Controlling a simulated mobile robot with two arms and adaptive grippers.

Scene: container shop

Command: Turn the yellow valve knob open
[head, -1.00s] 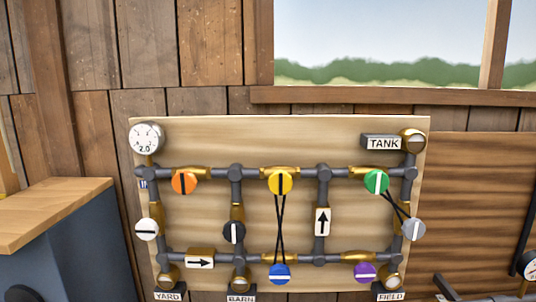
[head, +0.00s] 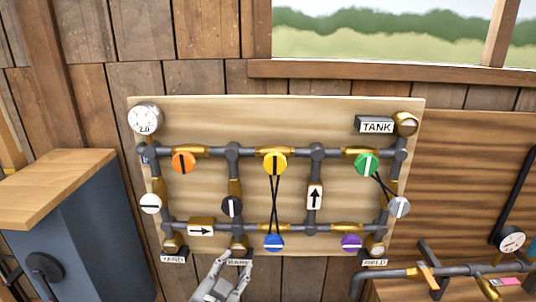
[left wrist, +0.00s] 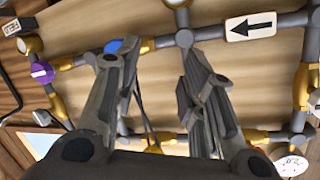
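The yellow valve knob (head: 275,163) sits on the top horizontal pipe of the wooden panel, in the middle. Its black bar stands upright, across the pipe. Two thin black rods run from it down to the blue knob (head: 274,242), whose white bar lies level. My left gripper (head: 232,264) is at the panel's lower edge near the BARN label, below and left of the yellow knob, apart from it. In the left wrist view its two fingers (left wrist: 150,54) are spread with nothing held between them. My right gripper does not show.
The panel (head: 330,120) also carries orange (head: 184,162), green (head: 366,164), purple (head: 351,242), black, white and grey knobs. A wooden-topped blue cabinet (head: 70,225) stands at left. Pipes with a gauge (head: 511,239) are at lower right.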

